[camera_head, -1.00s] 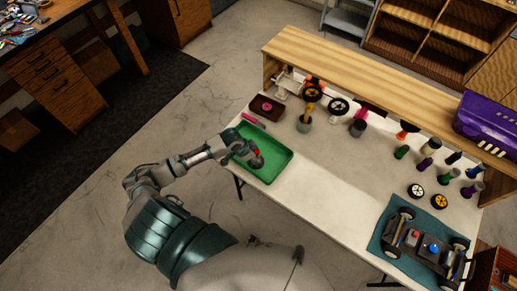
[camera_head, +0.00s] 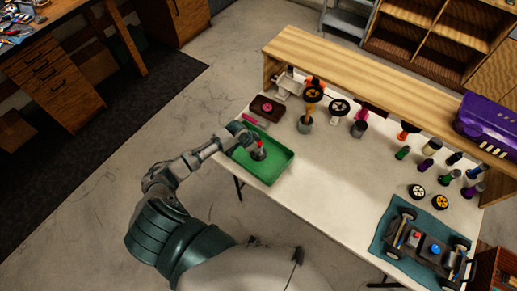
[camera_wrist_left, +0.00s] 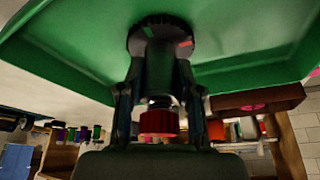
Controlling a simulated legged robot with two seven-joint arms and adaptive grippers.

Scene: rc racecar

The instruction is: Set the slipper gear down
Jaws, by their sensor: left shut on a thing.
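My left gripper (camera_head: 252,143) is over the green tray (camera_head: 268,174) at the left end of the white table. It is shut on the slipper gear, a dark toothed disc (camera_wrist_left: 147,27) with small red and green marks, which also shows in the head view (camera_head: 259,155). In the left wrist view the gripper (camera_wrist_left: 160,88) has a finger on each side of the gear's narrow part, and a red knob (camera_wrist_left: 158,122) shows between them. The disc is right against the tray floor in that picture; I cannot tell whether they touch. My right gripper is not in view.
A dark brown block with a pink ring (camera_head: 267,106) stands behind the tray. Several wheels and coloured-handled tools line the table's back. A car chassis (camera_head: 428,245) lies on a teal mat at the right. The table's middle is clear.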

